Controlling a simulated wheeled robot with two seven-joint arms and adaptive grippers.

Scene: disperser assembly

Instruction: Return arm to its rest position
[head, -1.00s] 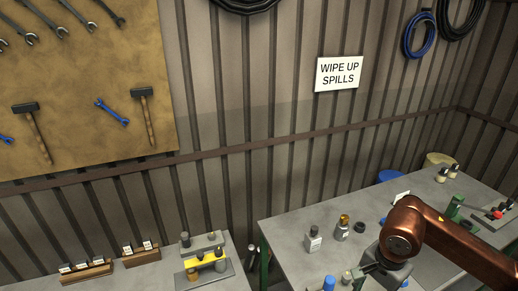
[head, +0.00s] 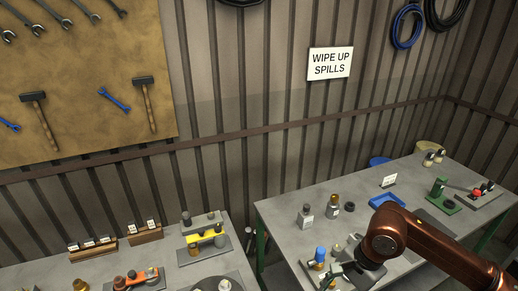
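My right arm, copper-coloured, comes in from the lower right over the right-hand table (head: 285,222). Its dark gripper (head: 352,278) hangs at the lower edge, near a tray with a blue-capped bottle (head: 320,254) and small parts. The fingertips are too small and partly cut off, so I cannot tell whether they are open or hold anything. My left gripper is outside the picture.
Two bottles (head: 305,217) and a dark ring (head: 350,207) stand left of my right arm. A blue tray (head: 386,201) and green press (head: 440,193) lie behind it. The left table holds a yellow rack (head: 206,237) and an orange-red device (head: 135,280).

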